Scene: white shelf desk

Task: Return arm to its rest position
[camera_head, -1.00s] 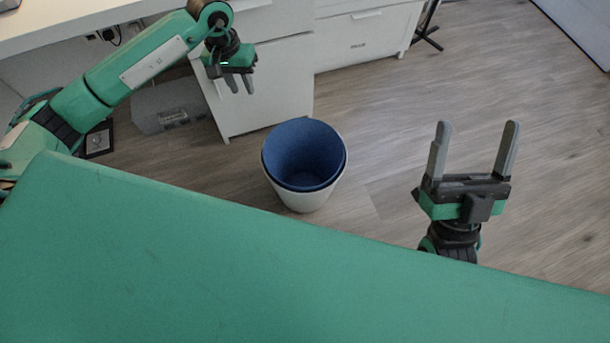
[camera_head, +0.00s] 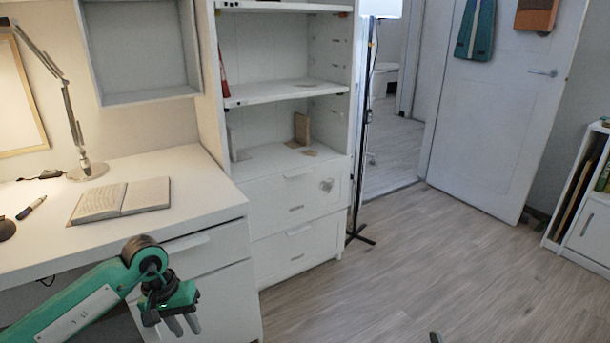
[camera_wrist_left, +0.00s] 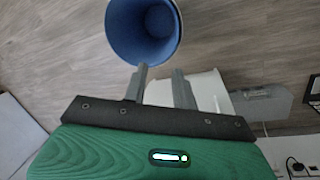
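My left arm comes in at the lower left of the head view. My left gripper (camera_head: 183,324) hangs beside the front of the desk drawers, fingers pointing down. In the left wrist view its two fingers (camera_wrist_left: 160,88) are apart with nothing between them. Of my right gripper, only a grey fingertip (camera_head: 435,338) shows at the bottom edge of the head view; the rest is out of frame.
The white desk (camera_head: 190,195) holds an open book (camera_head: 120,199) and a lamp (camera_head: 86,170). A white shelf unit (camera_head: 290,160) stands beside it. A blue-lined bin (camera_wrist_left: 120,35) is on the floor in the left wrist view. Floor (camera_head: 430,270) at the right is clear.

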